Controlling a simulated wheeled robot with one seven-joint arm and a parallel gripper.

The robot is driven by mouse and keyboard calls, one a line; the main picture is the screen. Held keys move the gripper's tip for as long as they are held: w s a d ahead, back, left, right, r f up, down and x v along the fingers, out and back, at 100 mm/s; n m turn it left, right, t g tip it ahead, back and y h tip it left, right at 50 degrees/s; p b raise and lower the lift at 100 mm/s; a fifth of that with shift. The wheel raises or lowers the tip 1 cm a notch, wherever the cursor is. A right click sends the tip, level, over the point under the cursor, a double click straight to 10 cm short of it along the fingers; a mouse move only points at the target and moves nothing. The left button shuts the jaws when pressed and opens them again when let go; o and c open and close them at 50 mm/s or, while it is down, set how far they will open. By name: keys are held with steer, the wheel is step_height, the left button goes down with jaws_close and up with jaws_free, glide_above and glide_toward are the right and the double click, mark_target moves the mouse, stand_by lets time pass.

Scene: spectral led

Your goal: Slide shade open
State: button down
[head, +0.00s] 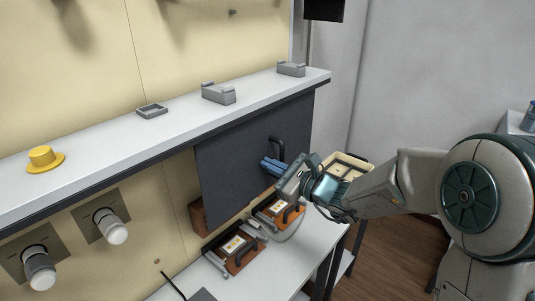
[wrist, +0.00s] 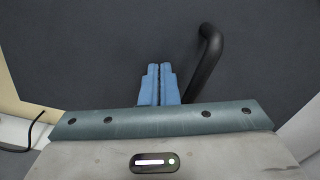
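The shade is a dark grey flat panel (head: 240,160) hanging below the front edge of the white shelf. It also fills most of the wrist view (wrist: 90,50). A black curved handle (head: 277,145) is fixed near the panel's right side; in the wrist view the handle (wrist: 208,55) stands just right of my fingers. My gripper (head: 266,165) has blue fingers pointing at the panel, slightly left of and below the handle. In the wrist view the fingers (wrist: 159,68) are together with nothing visible between them. Whether the fingertips touch the panel cannot be told.
The white shelf (head: 130,139) above holds a yellow hat-shaped piece (head: 45,159) and several grey holders (head: 218,93). Below, a white table (head: 290,258) bears wooden-based devices (head: 235,250). Two knobs (head: 111,226) protrude from the wall at left. A cream tray (head: 350,168) lies behind my wrist.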

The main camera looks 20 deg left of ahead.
steer(key=shift+w+d+r, duration=0.1)
steer(key=shift+w+r, duration=0.15)
steer(key=shift+w, duration=0.2)
stand_by(0.4)
steer(key=shift+s, duration=0.1)
steer(key=s+b+v, duration=0.1)
steer(key=b+v, duration=0.1)
steer(key=v, duration=0.6)
steer(key=shift+a+f, duration=0.25)
steer(key=shift+s, duration=0.15)
stand_by(0.4)
